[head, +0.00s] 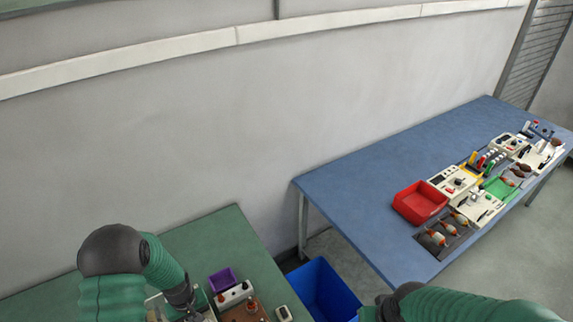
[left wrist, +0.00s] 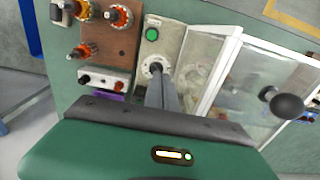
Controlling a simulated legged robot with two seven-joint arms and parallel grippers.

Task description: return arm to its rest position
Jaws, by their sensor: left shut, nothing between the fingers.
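My left arm comes in from the left in the head view, over the green bench (head: 215,235). My left gripper (head: 188,303) is low over a pale machine, and part of it is hidden by the frame edge. In the left wrist view the left gripper (left wrist: 162,95) has its dark fingers together with nothing between them. They point at a pale machine panel (left wrist: 155,65) with a green button; whether they touch it I cannot tell. My right arm shows at the lower right of the head view, but its fingers are not visible.
A clear-sided cover (left wrist: 245,85) with a dark ball knob (left wrist: 287,106) stands right of the fingers. A brown board (left wrist: 110,35) holds several orange-and-metal parts. A purple bin (head: 223,280), blue bin (head: 325,292) and blue table (head: 370,180) with a red bin (head: 420,203) are farther right.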

